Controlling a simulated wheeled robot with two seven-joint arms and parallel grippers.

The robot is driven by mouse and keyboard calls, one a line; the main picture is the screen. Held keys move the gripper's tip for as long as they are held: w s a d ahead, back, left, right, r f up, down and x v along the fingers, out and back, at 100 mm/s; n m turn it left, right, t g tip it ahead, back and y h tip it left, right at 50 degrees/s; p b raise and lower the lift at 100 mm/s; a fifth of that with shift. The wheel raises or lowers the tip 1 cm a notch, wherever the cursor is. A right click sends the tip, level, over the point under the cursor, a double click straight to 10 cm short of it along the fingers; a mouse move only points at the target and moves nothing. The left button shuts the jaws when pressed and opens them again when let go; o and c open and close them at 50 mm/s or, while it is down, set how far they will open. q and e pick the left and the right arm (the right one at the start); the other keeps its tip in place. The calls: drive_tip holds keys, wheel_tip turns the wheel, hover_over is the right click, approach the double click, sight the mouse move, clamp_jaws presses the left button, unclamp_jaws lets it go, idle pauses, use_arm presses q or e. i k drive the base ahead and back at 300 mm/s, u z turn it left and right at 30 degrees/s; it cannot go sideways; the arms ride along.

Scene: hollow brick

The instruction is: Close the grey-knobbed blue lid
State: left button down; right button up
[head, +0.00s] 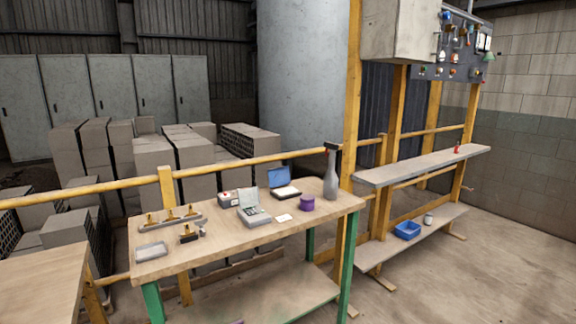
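A small box (287,193) stands toward the back of the wooden workbench, with a dark rim and a pale inside. Its blue lid (279,177) stands open, raised at the back edge. A knob on the lid is too small to make out. Neither of my grippers is in view.
A yellow rail (130,183) runs behind.

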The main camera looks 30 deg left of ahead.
sight(280, 175)
drive_tip(key=i, duration=1.95)
drive_tip(key=u, duration=1)
